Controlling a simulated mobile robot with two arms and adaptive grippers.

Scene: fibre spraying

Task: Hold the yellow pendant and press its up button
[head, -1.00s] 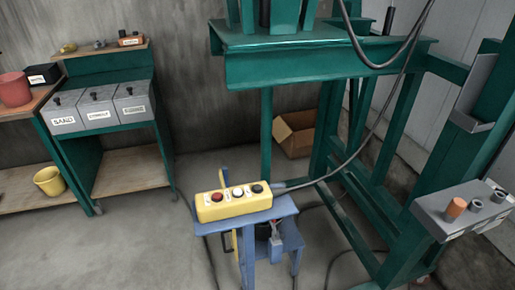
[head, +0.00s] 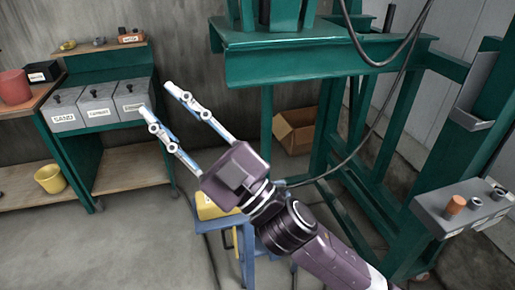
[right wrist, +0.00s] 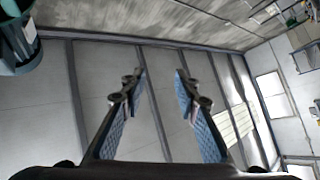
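The yellow pendant (head: 208,209) lies on a small blue stand (head: 248,262) in the head view. My right gripper (head: 157,98) and its arm pass in front of it and hide most of it, including its buttons; only a left part of the yellow body shows. The right gripper is open and empty, with its two fingers apart and pointing up and left, above and beyond the pendant in the picture. In the right wrist view the open fingers (right wrist: 158,75) have nothing between them. My left gripper is not in view.
A green steel frame (head: 320,62) stands behind and right of the stand, with a black cable hanging by it. A grey control box (head: 440,212) is at the right. A bench with labelled bins (head: 97,108) and a yellow bucket (head: 50,179) are at the left. An open cardboard box (head: 297,131) lies behind.

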